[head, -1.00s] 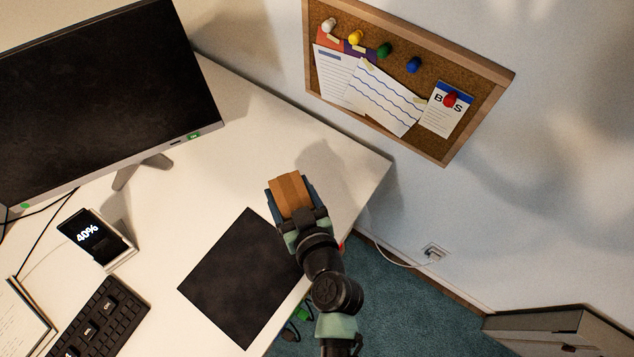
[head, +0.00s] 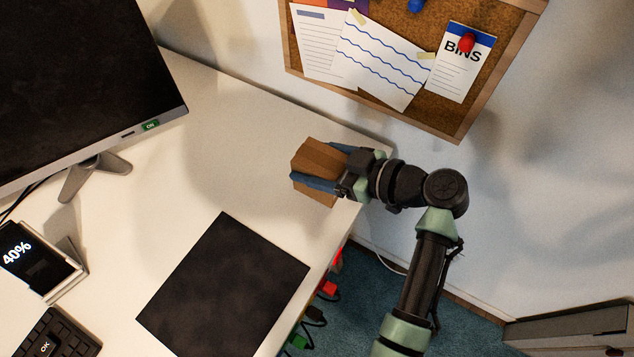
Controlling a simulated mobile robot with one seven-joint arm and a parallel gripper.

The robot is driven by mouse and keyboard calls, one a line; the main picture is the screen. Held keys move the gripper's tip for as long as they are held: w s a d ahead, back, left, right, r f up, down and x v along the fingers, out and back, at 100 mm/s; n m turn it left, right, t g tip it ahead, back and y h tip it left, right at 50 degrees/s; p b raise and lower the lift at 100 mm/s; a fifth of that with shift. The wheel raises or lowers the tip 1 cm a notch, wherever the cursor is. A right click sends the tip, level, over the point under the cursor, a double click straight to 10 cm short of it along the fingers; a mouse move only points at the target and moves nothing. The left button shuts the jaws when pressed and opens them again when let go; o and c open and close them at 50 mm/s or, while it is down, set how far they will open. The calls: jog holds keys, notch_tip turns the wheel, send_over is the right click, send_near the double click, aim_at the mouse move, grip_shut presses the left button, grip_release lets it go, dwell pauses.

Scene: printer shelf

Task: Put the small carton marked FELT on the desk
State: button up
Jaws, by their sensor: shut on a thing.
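A small brown carton (head: 318,158) is between the fingers of my gripper (head: 322,178), near the right corner of the white desk (head: 240,120). My gripper is shut on it, with blue fingers along its sides. No marking shows on the carton faces in view, so I cannot read FELT. The carton is over the desk top; I cannot tell whether it touches the surface. My arm reaches in from the lower right.
A black mat (head: 222,290) lies on the desk's front part. A monitor (head: 75,90), a phone on a stand (head: 30,255) and a keyboard (head: 50,340) are at left. A cork board (head: 400,25) hangs on the wall. Cables (head: 315,315) hang below the desk edge. Desk between monitor and carton is clear.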

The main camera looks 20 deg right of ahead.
jog(key=shift+f, duration=2.75)
jog(key=shift+f+b, duration=0.2)
jog(key=shift+b, duration=0.2)
jog(key=o, duration=1.4)
jog(key=shift+r, duration=0.1)
jog(key=shift+r+p, duration=0.15)
jog(key=shift+p, duration=0.15)
jog(key=v, duration=1.2)
jog(key=shift+b, duration=0.45)
